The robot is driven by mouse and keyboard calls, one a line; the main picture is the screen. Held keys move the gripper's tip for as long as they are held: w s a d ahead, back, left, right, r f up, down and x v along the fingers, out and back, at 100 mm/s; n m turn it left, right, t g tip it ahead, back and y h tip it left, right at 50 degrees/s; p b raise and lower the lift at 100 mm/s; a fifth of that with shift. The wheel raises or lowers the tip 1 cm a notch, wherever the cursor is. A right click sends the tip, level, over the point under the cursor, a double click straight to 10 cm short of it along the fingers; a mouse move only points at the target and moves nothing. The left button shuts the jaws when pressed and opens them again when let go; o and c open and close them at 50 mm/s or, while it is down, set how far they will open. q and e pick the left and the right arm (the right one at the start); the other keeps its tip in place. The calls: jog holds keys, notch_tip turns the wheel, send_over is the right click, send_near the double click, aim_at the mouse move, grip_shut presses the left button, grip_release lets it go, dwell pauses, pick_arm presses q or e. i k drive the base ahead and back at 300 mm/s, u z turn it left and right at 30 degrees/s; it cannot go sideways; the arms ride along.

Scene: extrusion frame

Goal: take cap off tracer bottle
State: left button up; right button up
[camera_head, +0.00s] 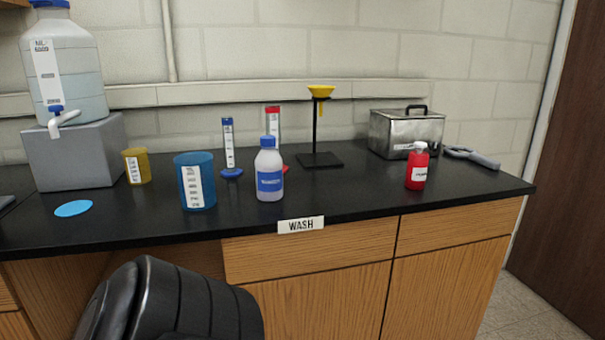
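A small red bottle (416,170) with a white cap (420,146) stands upright at the right of the black bench top. It carries a white label too small to read. A clear bottle (269,180) with a blue cap (267,142) and a blue label stands upright near the front edge, left of centre. Its label is also unreadable, so I cannot tell for sure which one is the tracer bottle. Both caps sit on their bottles. Neither of my grippers shows in this view.
Left of the clear bottle are a blue beaker (207,170), a yellow beaker (144,169) and a blue disc (73,208). Cylinders and a funnel stand (320,160) are behind. A metal box (392,137) and a grey tool (472,156) lie near the red bottle.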

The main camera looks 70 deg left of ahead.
aim_at(268, 165)
jog(key=i, duration=1.35)
jog(key=u, duration=2.7)
